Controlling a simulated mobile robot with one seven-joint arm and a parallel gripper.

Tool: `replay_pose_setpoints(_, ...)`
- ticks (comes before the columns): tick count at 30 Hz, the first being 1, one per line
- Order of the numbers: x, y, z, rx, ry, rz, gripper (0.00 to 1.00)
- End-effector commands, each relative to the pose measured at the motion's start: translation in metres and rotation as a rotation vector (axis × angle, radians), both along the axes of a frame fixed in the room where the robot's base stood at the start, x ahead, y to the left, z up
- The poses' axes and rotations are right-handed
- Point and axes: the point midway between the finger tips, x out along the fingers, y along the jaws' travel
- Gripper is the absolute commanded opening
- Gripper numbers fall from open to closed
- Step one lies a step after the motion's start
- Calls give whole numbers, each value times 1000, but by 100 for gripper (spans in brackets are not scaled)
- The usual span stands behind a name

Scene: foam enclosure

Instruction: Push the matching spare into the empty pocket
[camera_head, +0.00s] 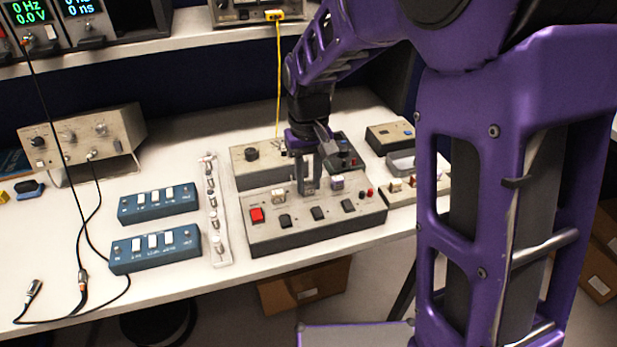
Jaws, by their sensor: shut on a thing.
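Two pale switches, a left one (278,196) and a right one (337,182), sit in the row behind. My gripper (309,185) points down between these two, low over the panel. It is shut on a small spare, mostly hidden by the fingers. The empty pocket cannot be made out; the spot under my fingertips is hidden. I cannot tell whether the spare touches the panel.
A tray of small parts (400,195) lies to the right, partly behind my arm. Two blue switch boxes (157,203) (155,248) and a pale strip with knobs (217,243) lie to the left. Black cables (82,270) lie further left. Boxes stand close behind the panel.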

Motion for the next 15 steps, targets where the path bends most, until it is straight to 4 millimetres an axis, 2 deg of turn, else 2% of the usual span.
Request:
replay_pose_setpoints(5, 0, 0, -6, 0, 1, 0, 0)
replay_pose_setpoints(6, 0, 0, -6, 0, 1, 0, 32)
replay_pose_setpoints(11, 0, 0, -5, 0, 1, 0, 61)
replay_pose_setpoints(15, 0, 0, -5, 0, 1, 0, 63)
